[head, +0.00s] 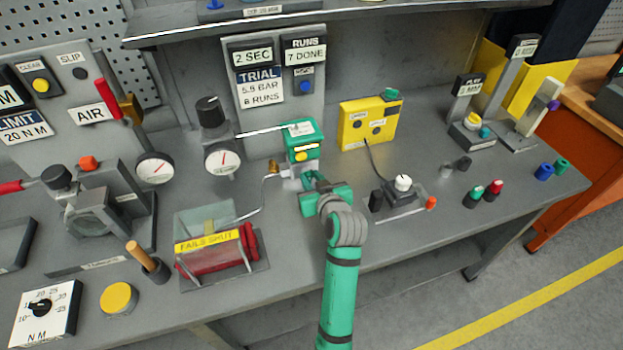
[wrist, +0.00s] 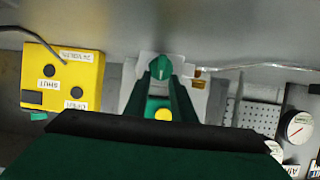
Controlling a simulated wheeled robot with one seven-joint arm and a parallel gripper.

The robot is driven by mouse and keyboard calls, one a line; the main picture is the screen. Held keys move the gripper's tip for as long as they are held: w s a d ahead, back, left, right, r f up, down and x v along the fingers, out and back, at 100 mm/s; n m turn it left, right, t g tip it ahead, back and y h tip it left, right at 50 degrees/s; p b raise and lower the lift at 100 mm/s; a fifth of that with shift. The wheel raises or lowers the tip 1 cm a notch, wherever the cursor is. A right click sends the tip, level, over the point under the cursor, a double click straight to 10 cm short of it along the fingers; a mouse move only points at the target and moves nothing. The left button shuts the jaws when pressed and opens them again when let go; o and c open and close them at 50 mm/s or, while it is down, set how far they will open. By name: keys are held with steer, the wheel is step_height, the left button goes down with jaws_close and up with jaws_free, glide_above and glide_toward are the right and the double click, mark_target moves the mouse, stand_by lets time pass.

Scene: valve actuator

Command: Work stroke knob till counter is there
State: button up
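A green knob (wrist: 161,68) with a pale pointer line sits between my fingertips in the wrist view; I take it for the stroke knob, but no name on it is readable. My gripper (wrist: 161,78) has one finger on each side of the knob, and both appear to touch it. A yellow button (wrist: 162,114) shows between the fingers. In the head view my gripper (head: 308,180) is at the front of the green actuator box (head: 303,137) and hides the knob. The counter (head: 304,54) under "RUNS" reads "7 DONE". The trial card (head: 261,89) reads "5.8 BAR 8 RUNS".
A yellow box (head: 370,122) with a cable stands to the right. A pressure gauge (head: 222,158) and a black regulator knob (head: 209,111) stand to the left. The red cylinder marked "FAILS SHUT" (head: 209,241) is at front left. A black-and-white knob unit (head: 403,184) stands near my gripper's right.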

jaws_close()
steer(key=m+y, duration=0.1)
steer(key=d+m+y, duration=0.1)
steer(key=m, duration=0.1)
steer(key=shift+w+d+f, duration=0.1)
steer(key=shift+w+f, duration=0.05)
steer(key=shift+w, duration=0.05)
steer(key=m+y, duration=0.2)
steer(key=d+f+m, duration=0.1)
steer(key=m, duration=0.1)
steer(key=shift+w+g+y, duration=0.15)
steer(key=shift+g+y, duration=0.15)
steer(key=shift+y, duration=0.1)
stand_by(0.4)
steer(key=shift+o, duration=1.5)
jaws_free()
